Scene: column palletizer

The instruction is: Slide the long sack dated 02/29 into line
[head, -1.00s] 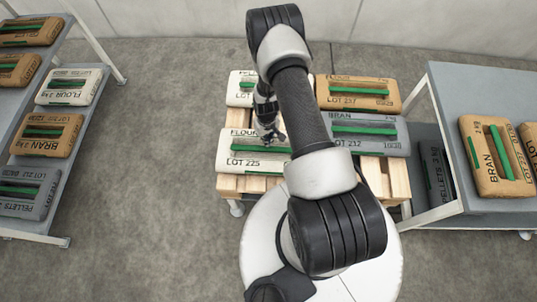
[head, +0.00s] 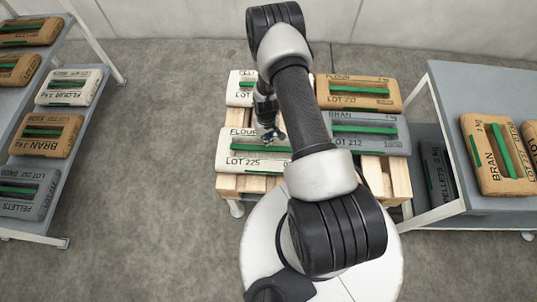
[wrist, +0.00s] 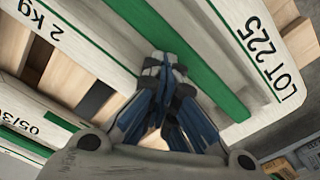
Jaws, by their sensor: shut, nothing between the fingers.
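A white flour sack with a green strip, marked LOT 225 (head: 240,161), lies at the front left of the wooden pallet (head: 399,180). In the wrist view the same sack (wrist: 222,30) shows LOT 225 and 2 kg. My gripper (head: 271,139) is over this sack, its fingers shut and empty. In the wrist view my gripper (wrist: 168,68) has its fingertips at the sack's green strip; I cannot tell whether they touch. Another white sack (wrist: 22,112) shows a partly cut-off date starting 05/3. I cannot read 02/29 anywhere. My arm hides part of the sacks.
On the pallet lie a brown flour sack (head: 357,94), a grey bran sack (head: 366,133) and a white sack (head: 241,88) behind. A shelf rack (head: 93,150) with several sacks stands left. A grey table (head: 460,95) with brown sacks stands right. Floor between rack and pallet is clear.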

